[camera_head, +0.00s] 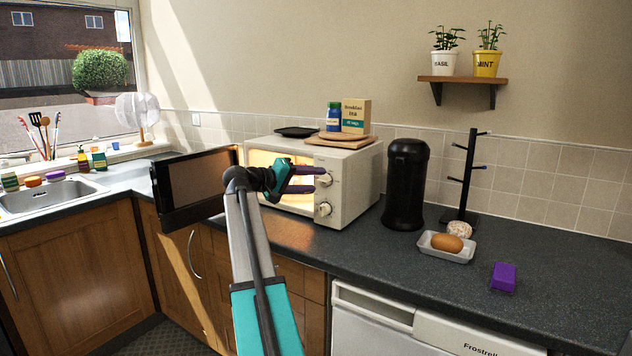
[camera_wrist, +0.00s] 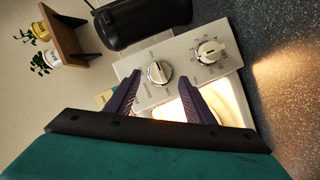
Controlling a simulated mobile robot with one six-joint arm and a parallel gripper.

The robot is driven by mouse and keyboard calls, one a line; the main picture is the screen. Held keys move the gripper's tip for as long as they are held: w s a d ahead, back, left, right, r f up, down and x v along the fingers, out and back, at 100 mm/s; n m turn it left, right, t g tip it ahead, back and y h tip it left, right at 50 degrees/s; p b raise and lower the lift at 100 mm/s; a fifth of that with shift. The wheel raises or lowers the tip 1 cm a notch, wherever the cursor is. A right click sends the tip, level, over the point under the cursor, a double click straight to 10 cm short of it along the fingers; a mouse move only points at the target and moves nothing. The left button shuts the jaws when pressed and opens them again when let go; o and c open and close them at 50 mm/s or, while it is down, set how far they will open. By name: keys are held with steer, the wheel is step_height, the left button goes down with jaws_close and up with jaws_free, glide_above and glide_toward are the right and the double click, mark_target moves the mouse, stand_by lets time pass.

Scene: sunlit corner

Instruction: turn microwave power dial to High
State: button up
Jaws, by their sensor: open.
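The cream microwave (camera_head: 350,205) stands on the counter with its door (camera_head: 196,185) wide open and its inside lit. The upper dial (camera_head: 327,180) has word labels around it, too small to read; it shows in the wrist view (camera_wrist: 160,73). The lower dial (camera_head: 323,209) has numbers around it and also shows in the wrist view (camera_wrist: 210,52). My gripper (camera_head: 316,180) is open in front of the panel. In the wrist view its purple fingertips (camera_wrist: 159,80) lie on either side of the upper dial. I cannot tell whether they touch it.
A wooden board (camera_head: 340,143) with a tea box (camera_head: 356,116) and a blue jar (camera_head: 333,118) lies on the microwave. A black bin-like canister (camera_head: 405,185) stands right of it.

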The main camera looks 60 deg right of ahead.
steer(key=v, duration=1.1)
steer(key=shift+a, duration=0.25)
steer(key=shift+w+r, duration=0.1)
steer(key=shift+r, duration=0.05)
